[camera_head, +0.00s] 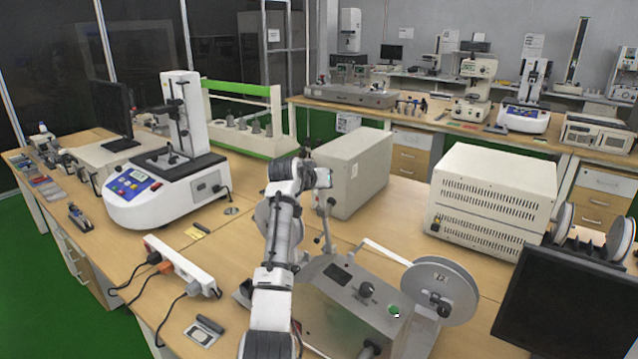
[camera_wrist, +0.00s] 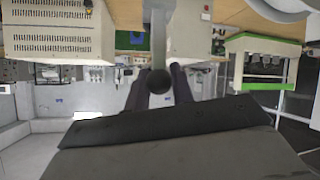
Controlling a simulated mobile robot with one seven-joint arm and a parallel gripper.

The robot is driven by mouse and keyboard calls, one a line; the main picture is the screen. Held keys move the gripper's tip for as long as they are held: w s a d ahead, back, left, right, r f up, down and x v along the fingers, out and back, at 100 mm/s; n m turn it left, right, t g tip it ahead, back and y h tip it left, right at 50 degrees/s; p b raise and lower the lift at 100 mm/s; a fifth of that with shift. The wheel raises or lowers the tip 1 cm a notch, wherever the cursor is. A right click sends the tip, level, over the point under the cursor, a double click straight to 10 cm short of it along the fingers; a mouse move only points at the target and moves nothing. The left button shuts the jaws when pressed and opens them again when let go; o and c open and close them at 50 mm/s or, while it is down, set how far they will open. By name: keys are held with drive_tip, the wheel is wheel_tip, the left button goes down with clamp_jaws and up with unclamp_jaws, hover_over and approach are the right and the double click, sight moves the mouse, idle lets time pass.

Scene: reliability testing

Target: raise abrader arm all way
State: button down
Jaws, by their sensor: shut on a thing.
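The abrader is the grey box (camera_head: 340,298) with a dial and a green button, at the bottom middle of the head view. Its arm (camera_head: 327,228) shows as a thin metal rod standing nearly upright at the box's back left, below my gripper (camera_head: 321,180). In the wrist view the arm is a grey rod (camera_wrist: 158,38) ending in a black ball knob (camera_wrist: 160,84). The dark fingers of my gripper (camera_wrist: 158,74) lie on both sides of the knob and are shut on the arm's end. My wrist partly hides the grip in the head view.
A beige box (camera_head: 352,172) stands close behind my gripper. A round reel disc (camera_head: 440,290) is right of the abrader. A power strip (camera_head: 182,264) with cables lies left of my arm. A vented beige case (camera_head: 490,200) and a dark monitor (camera_head: 560,305) stand right.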

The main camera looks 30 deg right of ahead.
drive_tip(key=shift+s+d+f, duration=0.15)
drive_tip(key=shift+f, duration=0.1)
drive_tip(key=c, duration=1.2)
unclamp_jaws()
drive_tip(key=shift+d, duration=0.1)
drive_tip(key=shift+c, duration=0.2)
drive_tip(key=shift+r, duration=0.1)
drive_tip(key=shift+a+r, duration=0.1)
drive_tip(key=shift+a, duration=0.15)
drive_tip(key=b+v, duration=0.5)
drive_tip(key=v, duration=0.8)
drive_tip(key=shift+a, duration=0.15)
drive_tip(key=shift+s+r, duration=0.1)
